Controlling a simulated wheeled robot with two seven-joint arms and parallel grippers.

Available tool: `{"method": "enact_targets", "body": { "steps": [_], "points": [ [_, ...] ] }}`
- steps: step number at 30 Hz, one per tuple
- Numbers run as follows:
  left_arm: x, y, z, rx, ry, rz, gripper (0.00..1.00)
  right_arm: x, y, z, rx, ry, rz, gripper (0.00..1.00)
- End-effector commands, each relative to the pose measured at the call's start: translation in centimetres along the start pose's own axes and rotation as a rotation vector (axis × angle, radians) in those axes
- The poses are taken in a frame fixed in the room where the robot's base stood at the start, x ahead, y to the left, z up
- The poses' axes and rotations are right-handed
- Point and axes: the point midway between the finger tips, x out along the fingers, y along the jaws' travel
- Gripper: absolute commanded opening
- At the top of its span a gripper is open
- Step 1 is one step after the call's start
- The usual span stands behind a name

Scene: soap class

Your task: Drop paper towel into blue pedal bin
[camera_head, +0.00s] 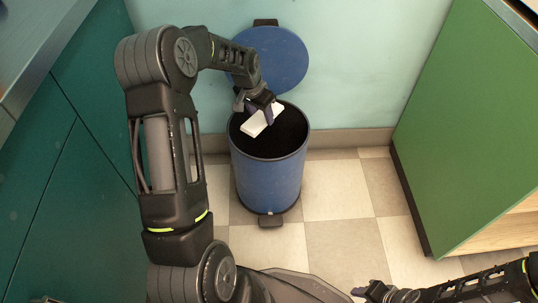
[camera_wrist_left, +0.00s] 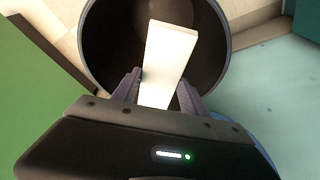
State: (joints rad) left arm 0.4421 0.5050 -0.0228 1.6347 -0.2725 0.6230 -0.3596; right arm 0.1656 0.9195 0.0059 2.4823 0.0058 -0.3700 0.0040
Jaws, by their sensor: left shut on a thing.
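The blue pedal bin (camera_head: 268,183) stands on the tiled floor against the wall. Its round blue lid (camera_head: 285,58) is up, leaning back at the wall. My left gripper (camera_head: 267,112) is over the bin's mouth, shut on the white paper towel (camera_head: 256,124). In the left wrist view the paper towel (camera_wrist_left: 170,55) sticks out from between the fingers (camera_wrist_left: 160,95), over the dark inside of the bin (camera_wrist_left: 110,45). My right gripper (camera_head: 362,292) is low at the bottom right, away from the bin; its jaws are too small to read.
A green cabinet (camera_head: 460,130) stands at the right and teal cabinets (camera_head: 60,190) at the left. The bin's pedal (camera_head: 270,220) faces me at its base. The tiled floor (camera_head: 335,195) right of the bin is clear.

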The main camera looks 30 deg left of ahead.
Motion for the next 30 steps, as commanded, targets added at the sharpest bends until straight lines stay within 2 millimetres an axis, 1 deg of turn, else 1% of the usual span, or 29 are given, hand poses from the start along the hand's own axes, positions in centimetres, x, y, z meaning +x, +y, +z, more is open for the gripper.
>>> {"method": "enact_targets", "body": {
  "steps": [1, 7, 12, 20, 21, 27, 30],
  "points": [
    [1.1, 0.0, 0.3, 0.000, -0.001, 0.001, 0.07, 0.9, 0.4, -0.1, 0.001, 0.003, 0.001, 0.36],
    [3.0, 0.0, 0.8, 0.000, -0.001, 0.000, 0.07, 2.4, 0.8, -0.3, 0.002, 0.012, 0.001, 0.36],
    [3.5, 0.0, 1.0, 0.000, 0.000, 0.000, 0.07, 2.8, 0.9, -0.3, 0.002, 0.015, 0.001, 0.36],
    [3.5, 0.0, 1.0, 0.000, 0.000, 0.000, 0.07, 2.7, 0.9, -0.4, 0.002, 0.015, 0.001, 0.36],
    [3.5, 0.0, 1.0, 0.000, 0.000, 0.000, 0.54, 2.7, 0.9, -0.4, 0.002, 0.015, 0.001, 0.36],
    [3.5, 0.0, 1.0, 0.000, 0.000, 0.000, 0.70, 2.7, 0.9, -0.4, 0.002, 0.015, 0.001, 0.36],
    [3.5, 0.0, 1.0, 0.000, 0.000, 0.000, 0.77, 2.7, 0.9, -0.4, 0.002, 0.015, 0.001, 0.36]
  ]
}}
